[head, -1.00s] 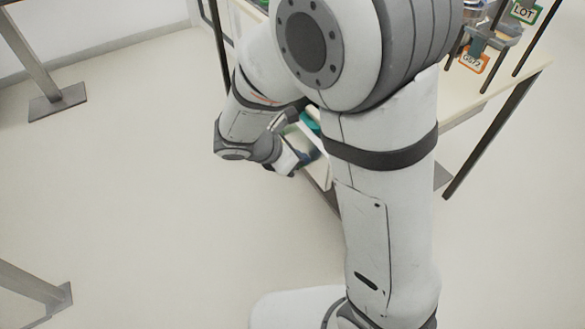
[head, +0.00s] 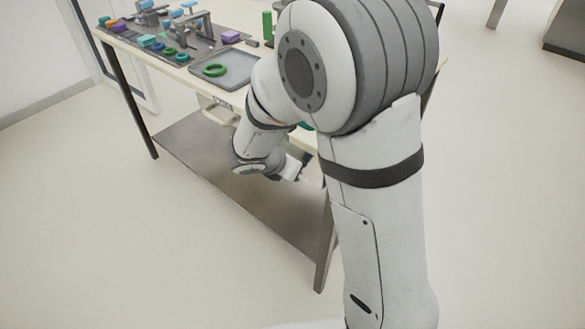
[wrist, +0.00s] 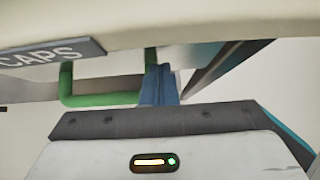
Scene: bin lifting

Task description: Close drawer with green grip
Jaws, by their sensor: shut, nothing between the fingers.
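In the wrist view the green grip (wrist: 100,99) is a bent bar under the drawer front, beside a grey label reading CAPS (wrist: 50,55). My gripper (wrist: 158,80) shows its blue fingers together, with nothing held. The fingers are at the right end of the green grip and overlap it in the picture; I cannot tell whether they touch. In the head view my wrist (head: 262,165) is low beside the table, below its top. My arm hides the green grip there, and how far the drawer stands out is unclear.
The table (head: 170,62) carries a grey tray (head: 232,70) with a green ring (head: 215,70), and several small coloured parts farther left. Another drawer's pale handle (head: 217,116) hangs under the edge. A brown lower shelf (head: 215,165) lies below. The floor at left is clear.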

